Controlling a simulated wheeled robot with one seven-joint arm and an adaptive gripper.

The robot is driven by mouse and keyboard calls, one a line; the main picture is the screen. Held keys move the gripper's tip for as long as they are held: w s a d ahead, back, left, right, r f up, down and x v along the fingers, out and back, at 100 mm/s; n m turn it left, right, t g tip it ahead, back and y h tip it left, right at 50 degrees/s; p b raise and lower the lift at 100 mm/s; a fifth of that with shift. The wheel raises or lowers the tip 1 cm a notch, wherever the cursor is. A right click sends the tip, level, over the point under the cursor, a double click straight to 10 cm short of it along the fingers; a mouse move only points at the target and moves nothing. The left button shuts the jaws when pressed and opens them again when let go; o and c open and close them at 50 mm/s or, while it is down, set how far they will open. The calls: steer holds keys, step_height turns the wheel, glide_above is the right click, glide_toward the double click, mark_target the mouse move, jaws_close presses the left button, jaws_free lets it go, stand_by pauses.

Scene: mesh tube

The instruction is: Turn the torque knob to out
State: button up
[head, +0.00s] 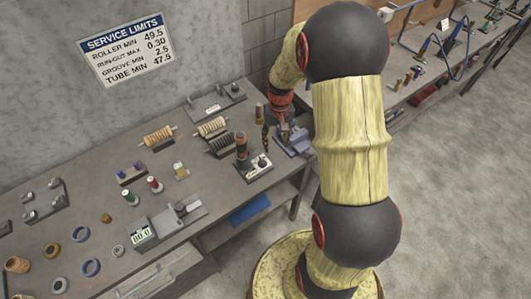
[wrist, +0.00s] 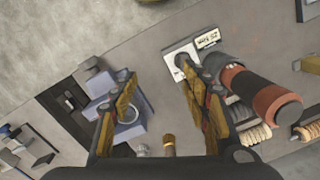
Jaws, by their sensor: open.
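A light plate with a small label (wrist: 207,38) lies on the bench near the right fingertip in the wrist view. The plate (head: 256,172) also shows in the head view, with a small dark knob (head: 262,161) on it and a dark and copper-coloured cylinder (head: 241,148) standing at its left. I cannot read the knob's setting. The cylinder (wrist: 262,95) is large at right in the wrist view. My gripper (wrist: 160,72) is open and empty above the bench; its right finger covers part of the plate. In the head view my gripper (head: 283,115) is partly hidden by my arm.
A blue-grey vise (head: 296,141) stands right of the plate, below the left finger in the wrist view (wrist: 127,130). A brass-topped cylinder (wrist: 168,144) stands near the gripper. Wound rollers (head: 212,127) lie to the left. The bench front by the plate (head: 215,185) is fairly clear.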

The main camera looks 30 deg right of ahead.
mark_target(264, 160)
steer(key=shift+w+a+f+m+t+y, duration=0.3)
steer(key=shift+a+f+m+y, duration=0.25)
steer(key=shift+f+m, duration=1.7)
steer(key=shift+w+a+f+m+t+y, duration=0.5)
steer(key=shift+f+m, duration=0.55)
steer(key=shift+m, duration=2.45)
steer(key=shift+w+a+f+m+t+y, duration=0.15)
steer(key=shift+a+f+m+y, duration=0.5)
steer(key=shift+f+m, duration=1.6)
steer(key=shift+d+r+m, duration=0.15)
steer(key=shift+r+m, duration=0.45)
steer(key=shift+c, duration=1.4)
steer(key=c, duration=0.8)
steer(key=shift+c, duration=0.4)
